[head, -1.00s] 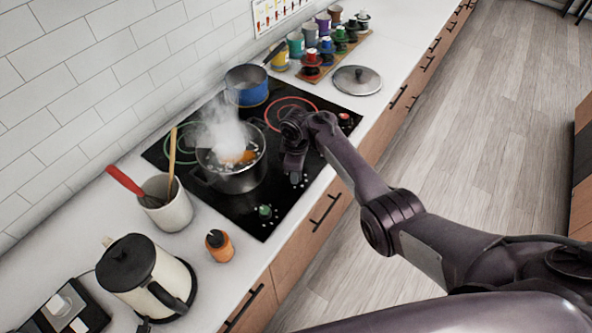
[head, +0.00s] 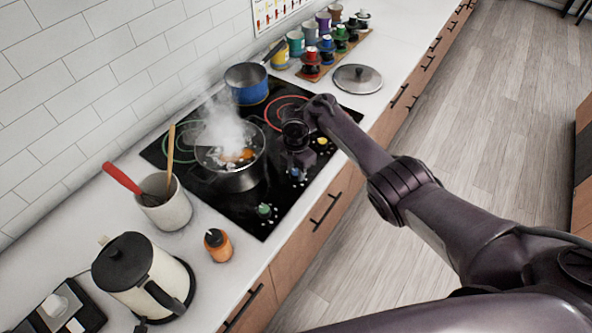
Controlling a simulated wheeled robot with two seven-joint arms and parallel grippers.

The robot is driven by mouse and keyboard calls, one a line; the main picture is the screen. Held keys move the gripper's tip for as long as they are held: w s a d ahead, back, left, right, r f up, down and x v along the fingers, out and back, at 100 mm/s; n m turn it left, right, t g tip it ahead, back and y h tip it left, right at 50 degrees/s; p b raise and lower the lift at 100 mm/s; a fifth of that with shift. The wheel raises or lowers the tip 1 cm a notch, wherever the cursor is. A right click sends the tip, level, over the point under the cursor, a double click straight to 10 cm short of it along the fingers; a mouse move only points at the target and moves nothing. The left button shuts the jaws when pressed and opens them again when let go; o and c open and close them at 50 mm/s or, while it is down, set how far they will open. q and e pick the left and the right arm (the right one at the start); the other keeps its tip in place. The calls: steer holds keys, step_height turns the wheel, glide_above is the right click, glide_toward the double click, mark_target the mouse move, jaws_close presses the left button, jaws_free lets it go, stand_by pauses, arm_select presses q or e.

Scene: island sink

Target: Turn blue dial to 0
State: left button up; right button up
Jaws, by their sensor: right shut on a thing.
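The blue dial (head: 296,174) is on the front edge of the black cooktop (head: 225,212), between a green dial (head: 264,210) and a yellow dial (head: 322,141). My right gripper (head: 297,167) reaches down over the blue dial from above and is shut on it. The gripper hides part of the dial, and its pointer and the marks around it are too small to read. My left gripper is not in view.
A steaming pot (head: 238,172) stands on the cooktop just left of my right gripper. A blue pot (head: 247,84) stands at the back. An orange bottle (head: 218,245), a utensil cup (head: 170,208) and a kettle (head: 137,272) stand nearer. A lid (head: 357,78) lies beyond the cooktop.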

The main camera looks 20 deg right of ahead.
mark_target(296, 172)
steer(key=shift+n+b, duration=0.45)
steer(key=shift+n, duration=0.75)
steer(key=o, duration=1)
step_height(296, 172, up, 7)
steer(key=shift+p, duration=0.85)
steer(key=shift+r, duration=0.45)
steer(key=shift+f, duration=0.1)
